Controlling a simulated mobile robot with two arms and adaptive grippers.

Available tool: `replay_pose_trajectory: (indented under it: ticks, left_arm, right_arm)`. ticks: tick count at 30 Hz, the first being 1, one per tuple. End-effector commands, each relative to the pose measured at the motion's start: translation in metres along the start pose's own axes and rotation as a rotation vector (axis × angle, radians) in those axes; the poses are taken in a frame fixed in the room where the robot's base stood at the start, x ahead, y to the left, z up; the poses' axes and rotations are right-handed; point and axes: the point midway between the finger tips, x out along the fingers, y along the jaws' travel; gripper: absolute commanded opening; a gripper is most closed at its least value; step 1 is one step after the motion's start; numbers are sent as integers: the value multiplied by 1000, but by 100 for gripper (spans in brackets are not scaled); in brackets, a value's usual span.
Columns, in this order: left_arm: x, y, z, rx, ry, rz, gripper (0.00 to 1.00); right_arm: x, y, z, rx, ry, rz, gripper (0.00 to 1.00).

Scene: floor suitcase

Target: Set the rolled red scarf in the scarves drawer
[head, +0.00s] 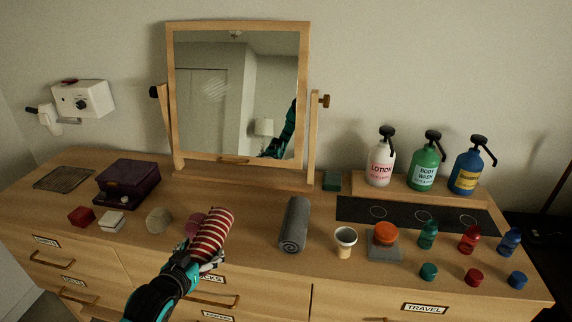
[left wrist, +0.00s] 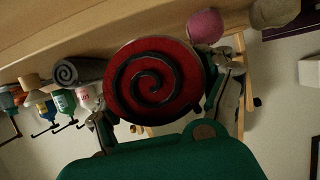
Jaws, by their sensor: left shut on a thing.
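The rolled red scarf (head: 212,234), red with white stripes, is held above the front of the dresser top in the head view. My left gripper (head: 205,258) is shut on its near end, and the roll tilts up and away. In the left wrist view its red spiral end (left wrist: 153,82) fills the middle, between the fingers (left wrist: 165,100). The drawer fronts (head: 260,298) below look shut. My right gripper is not in view.
A rolled grey cloth (head: 295,225) lies right of the scarf, then a paper cup (head: 345,242) and several small bottles. A pink round thing (head: 194,226) sits close behind my gripper. A mirror (head: 237,95) and a purple box (head: 128,184) stand behind.

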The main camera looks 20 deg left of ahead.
Motion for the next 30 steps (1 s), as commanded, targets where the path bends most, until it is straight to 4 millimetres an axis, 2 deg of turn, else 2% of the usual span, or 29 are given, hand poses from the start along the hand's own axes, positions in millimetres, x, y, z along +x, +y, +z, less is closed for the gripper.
replay_pose_trajectory:
  ticks: [4, 7, 11, 15, 18, 21, 25, 30]
  left_arm:
    - [-2, 2, -1, 1, 1, 3, 42]
    - [-4, 21, -3, 6, -4, 22, 42]
    - [-14, 71, -12, 28, -15, 73, 42]
    - [-35, 133, -31, 56, -17, 136, 42]
    - [-53, 167, -46, 71, -11, 172, 42]
    - [-68, 190, -59, 81, -4, 199, 42]
    - [-80, 204, -68, 86, 1, 215, 42]
    - [-83, 207, -70, 89, 2, 218, 42]
  right_arm:
    - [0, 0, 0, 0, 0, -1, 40]
    - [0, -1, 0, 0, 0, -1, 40]
    - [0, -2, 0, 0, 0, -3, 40]
    - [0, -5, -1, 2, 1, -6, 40]
    - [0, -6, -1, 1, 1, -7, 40]
    - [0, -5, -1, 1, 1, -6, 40]
    - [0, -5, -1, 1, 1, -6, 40]
    - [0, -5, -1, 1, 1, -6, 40]
